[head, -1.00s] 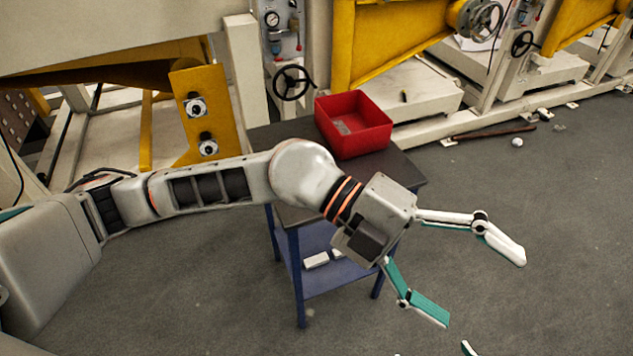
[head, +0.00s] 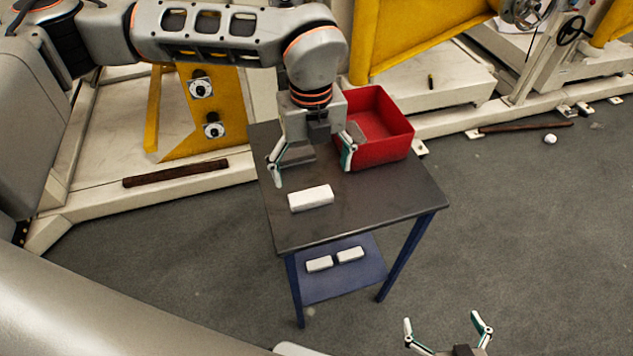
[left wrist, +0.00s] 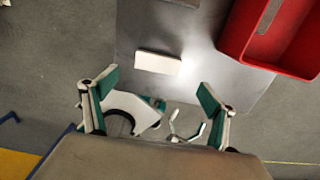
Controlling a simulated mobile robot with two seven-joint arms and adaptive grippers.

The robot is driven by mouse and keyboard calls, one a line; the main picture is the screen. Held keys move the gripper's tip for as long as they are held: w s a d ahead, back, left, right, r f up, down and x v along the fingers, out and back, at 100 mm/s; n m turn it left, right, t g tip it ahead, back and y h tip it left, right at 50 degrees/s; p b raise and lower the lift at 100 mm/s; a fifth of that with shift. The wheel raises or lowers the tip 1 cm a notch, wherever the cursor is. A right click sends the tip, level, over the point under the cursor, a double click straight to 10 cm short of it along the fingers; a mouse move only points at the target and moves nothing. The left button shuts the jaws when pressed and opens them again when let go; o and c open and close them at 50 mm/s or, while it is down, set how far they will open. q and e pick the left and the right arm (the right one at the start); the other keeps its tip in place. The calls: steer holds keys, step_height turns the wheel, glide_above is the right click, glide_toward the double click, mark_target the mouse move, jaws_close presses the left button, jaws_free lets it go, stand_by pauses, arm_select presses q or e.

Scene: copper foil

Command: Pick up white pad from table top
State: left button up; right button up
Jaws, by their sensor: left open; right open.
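The white pad (head: 310,198) lies flat on the dark table top (head: 358,211), left of the table's middle. It also shows in the left wrist view (left wrist: 158,62), ahead of the fingers. My left gripper (head: 311,168) is open and empty, pointing down over the table behind the pad, apart from it. Its two fingers show in the left wrist view (left wrist: 155,100) with nothing between them. My right gripper (head: 448,333) is open and empty at the bottom edge of the head view, in front of the table.
A red bin (head: 382,146) stands on the table's back right, close beside my left gripper. Two more white pads (head: 319,264) (head: 350,254) lie on the blue lower shelf (head: 340,281). White and yellow machinery stands behind. The table's front right part is clear.

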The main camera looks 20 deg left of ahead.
mark_target(311, 195)
arm_select(q)
steer(key=shift+s+f, duration=0.15)
steer(key=shift+f, duration=0.45)
steer(key=shift+s+f, duration=0.15)
steer(key=shift+f, duration=0.45)
steer(key=shift+a+f, duration=0.1)
steer(key=shift+f, duration=0.15)
steer(key=f, duration=0.4)
steer(key=shift+w+a+f, duration=0.15)
steer(key=shift+w+f, duration=0.05)
steer(key=shift+f, duration=0.15)
steer(key=c, duration=1.2)
arm_select(e)
steer(key=shift+s+f, duration=0.4)
steer(key=shift+s, duration=0.15)
